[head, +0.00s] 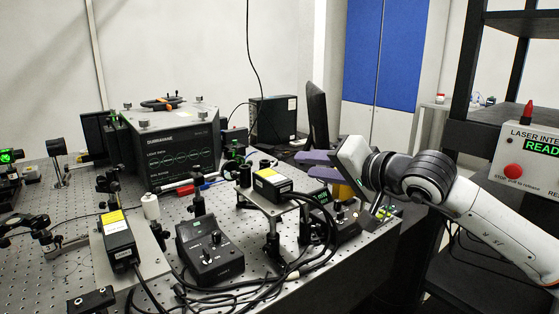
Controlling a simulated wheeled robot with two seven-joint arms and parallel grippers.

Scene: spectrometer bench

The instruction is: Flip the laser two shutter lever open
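Two black laser heads with yellow labels stand on the bench: one at the left front (118,238), one on a raised plate right of the middle (271,184). I cannot read which is laser two, and no shutter lever can be made out clearly. My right gripper (312,163) comes in from the right, with purplish finger parts just behind and right of the raised laser head. It appears apart from that laser. Its finger gap is too small to judge, and I see nothing held. My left gripper is not in view.
The perforated bench (75,205) carries a black control box (208,250) with knobs, loose black cables (290,272) and a large dark instrument (175,148) at the back. A dark monitor (317,115) stands behind my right gripper. A laser interlock panel (530,150) reads READY at right.

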